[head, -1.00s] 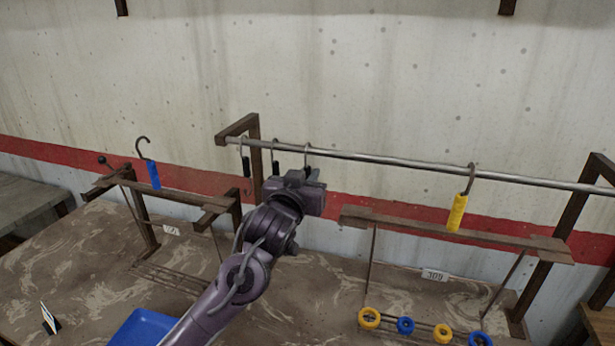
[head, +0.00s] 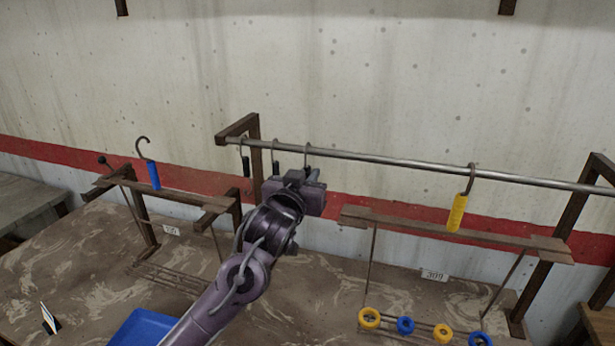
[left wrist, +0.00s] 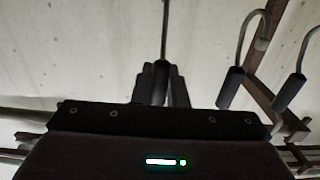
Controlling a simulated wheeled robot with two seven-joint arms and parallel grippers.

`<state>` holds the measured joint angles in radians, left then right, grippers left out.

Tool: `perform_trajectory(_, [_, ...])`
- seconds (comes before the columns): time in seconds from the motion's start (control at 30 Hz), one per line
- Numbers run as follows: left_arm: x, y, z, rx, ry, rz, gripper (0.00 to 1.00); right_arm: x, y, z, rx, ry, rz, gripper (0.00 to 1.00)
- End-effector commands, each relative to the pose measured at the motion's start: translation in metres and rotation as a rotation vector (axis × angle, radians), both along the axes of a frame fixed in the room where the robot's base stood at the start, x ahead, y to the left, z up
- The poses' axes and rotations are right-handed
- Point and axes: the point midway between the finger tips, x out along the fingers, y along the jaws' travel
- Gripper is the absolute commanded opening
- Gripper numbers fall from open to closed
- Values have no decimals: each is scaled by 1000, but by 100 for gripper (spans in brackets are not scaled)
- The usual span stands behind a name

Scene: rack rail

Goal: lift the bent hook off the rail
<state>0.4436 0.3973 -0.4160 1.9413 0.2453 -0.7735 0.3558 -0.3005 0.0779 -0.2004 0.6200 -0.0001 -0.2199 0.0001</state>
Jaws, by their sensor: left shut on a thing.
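A metal rail (head: 400,161) runs across the head view. Three hooks with black handles hang near its left end: a left one (head: 245,160), a middle one (head: 275,158) and a right one (head: 307,155). My left gripper (head: 307,174) is shut on the right black hook from below, and the fingers hide most of its handle. In the left wrist view its thin shaft (left wrist: 164,30) rises from between the closed fingers (left wrist: 160,85). A yellow-handled hook (head: 457,212) hangs tilted farther right on the rail. I cannot tell clearly which hook is bent. My right gripper is out of view.
The two other black hooks hang close beside the held one, to the right in the left wrist view (left wrist: 232,85). A blue-handled hook (head: 154,175) is at the left wooden stand (head: 180,194). A blue tray (head: 140,328) lies on the table. A wooden post (head: 255,160) supports the rail.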

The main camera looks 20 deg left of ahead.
Motion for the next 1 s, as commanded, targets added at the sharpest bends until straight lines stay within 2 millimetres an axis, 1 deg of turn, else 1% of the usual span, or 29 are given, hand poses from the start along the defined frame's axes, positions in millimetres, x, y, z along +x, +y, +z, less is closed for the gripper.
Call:
perform_trajectory(0.17, [0, 0, 2, 0, 0, 0, 0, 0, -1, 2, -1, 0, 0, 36])
perform_trajectory(0.6, [0, 0, 22, 0, 0, 0, 0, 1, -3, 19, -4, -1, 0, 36])
perform_trajectory(0.9, [0, 0, 21, 0, 0, 0, 0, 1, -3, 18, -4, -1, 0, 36])
perform_trajectory(1.0, [-4, 0, 20, 0, 1, 0, 0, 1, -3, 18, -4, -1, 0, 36])
